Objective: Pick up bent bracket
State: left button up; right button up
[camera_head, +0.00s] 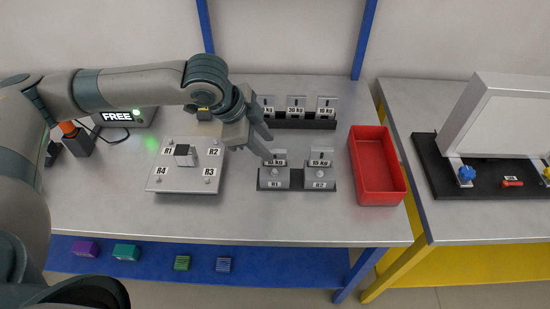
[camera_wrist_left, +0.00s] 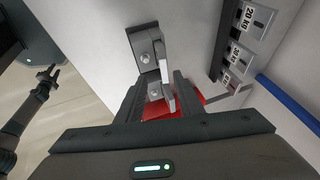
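I cannot tell which bracket is bent. My left gripper (camera_head: 266,147) is just above and behind the B1 bracket, pointing down towards it. In the left wrist view its two fingers are apart, with grey holder parts (camera_wrist_left: 146,50) and a bracket's pale edge showing beyond and between them. I see no contact. My right gripper (camera_wrist_left: 48,77) shows small at the left of the wrist view, too small to tell its state.
A back rack (camera_head: 297,123) holds more labelled brackets. A red bin (camera_head: 400,193) stands right of the front holder. A grey plate marked R1 to R4 (camera_head: 187,187) lies to the left, near a FREE display (camera_head: 117,117). A second table (camera_head: 450,220) stands right.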

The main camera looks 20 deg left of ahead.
aim_at(274, 151)
pick_arm(q)
jog(key=shift+w+d+f, duration=0.15)
jog(key=shift+w+f, duration=0.1)
jog(key=shift+f, duration=0.35)
jog(key=shift+w+d+f+p, duration=0.1)
jog(key=shift+w+f+p, duration=0.1)
jog(key=shift+f+p, duration=0.1)
jog(key=shift+w+p+x, duration=0.1)
jog(key=shift+p+x, duration=0.25)
jog(key=shift+x, duration=0.75)
jog(key=shift+w+p+x, duration=0.15)
jog(key=shift+p+x, duration=0.2)
jog(key=shift+x, duration=0.75)
jog(key=shift+c, duration=0.7)
grip_shut()
